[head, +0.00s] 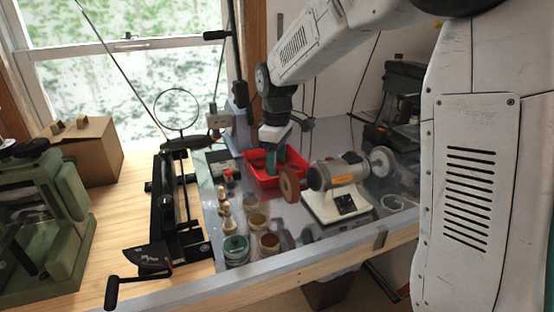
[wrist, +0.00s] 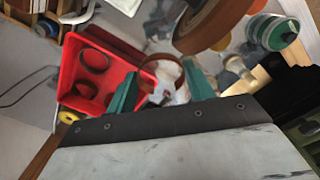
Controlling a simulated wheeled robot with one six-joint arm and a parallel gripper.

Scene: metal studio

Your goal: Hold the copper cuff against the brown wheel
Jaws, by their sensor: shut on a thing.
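My gripper (head: 271,158) is over the red tray, just left of the brown wheel (head: 289,186) of the bench grinder (head: 338,173). In the wrist view, the green fingers of my gripper (wrist: 162,88) are shut on a copper cuff (wrist: 158,60), a thin ring held at the fingertips. The brown wheel (wrist: 212,22) is at the top of that view, close to the cuff's right side. I cannot tell whether they touch. The cuff cannot be made out in the head view.
The red tray (wrist: 66,78) holds other ring-shaped pieces. Jars (head: 236,249) and small wooden pieces (head: 226,222) stand left of the grinder. A pale wheel (head: 383,161) is on the grinder's far side.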

